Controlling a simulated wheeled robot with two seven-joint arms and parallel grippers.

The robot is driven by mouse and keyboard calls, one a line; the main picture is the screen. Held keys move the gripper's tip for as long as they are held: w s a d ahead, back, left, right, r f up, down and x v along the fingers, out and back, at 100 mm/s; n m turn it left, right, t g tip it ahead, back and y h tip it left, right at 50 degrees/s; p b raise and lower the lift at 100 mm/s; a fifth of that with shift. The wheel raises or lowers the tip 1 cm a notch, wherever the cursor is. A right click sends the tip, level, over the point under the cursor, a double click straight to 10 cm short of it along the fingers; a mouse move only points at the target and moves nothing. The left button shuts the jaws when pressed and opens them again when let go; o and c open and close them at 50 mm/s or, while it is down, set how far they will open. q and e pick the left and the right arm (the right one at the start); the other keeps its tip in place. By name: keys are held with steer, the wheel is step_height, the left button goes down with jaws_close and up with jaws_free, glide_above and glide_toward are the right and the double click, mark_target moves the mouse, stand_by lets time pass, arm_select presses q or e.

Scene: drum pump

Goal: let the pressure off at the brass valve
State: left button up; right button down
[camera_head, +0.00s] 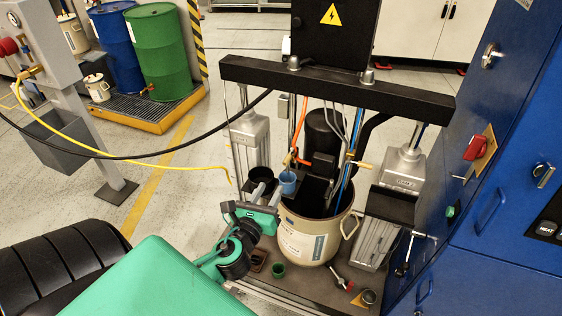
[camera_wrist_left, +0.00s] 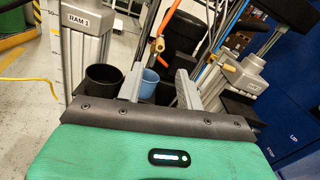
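A small brass valve (camera_head: 290,159) with an orange lever sits on a thin upright pipe above the open drum. It also shows in the left wrist view (camera_wrist_left: 158,46), above and beyond the fingers. A second brass-coloured fitting (camera_head: 360,164) sits on the right of the drum. My left gripper (camera_head: 266,194) is at the drum's left front, below the valve and apart from it. In the left wrist view its two grey fingers are spread, with nothing gripped between them. A blue cup (camera_head: 288,182) stands just beyond the fingers. My right gripper is out of view.
A black cup (camera_head: 262,176) stands left of the blue one. The cream drum (camera_head: 304,245) stands under a black crossbeam (camera_head: 335,88) between two ram posts. A blue cabinet (camera_head: 500,225) closes off the right. A yellow hose (camera_head: 150,163) crosses the left.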

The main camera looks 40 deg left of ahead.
mark_target(284, 166)
arm_select(q)
steer(key=p+x, duration=0.2)
steer(key=x, duration=1)
steer(key=shift+d, duration=0.1)
jaws_close()
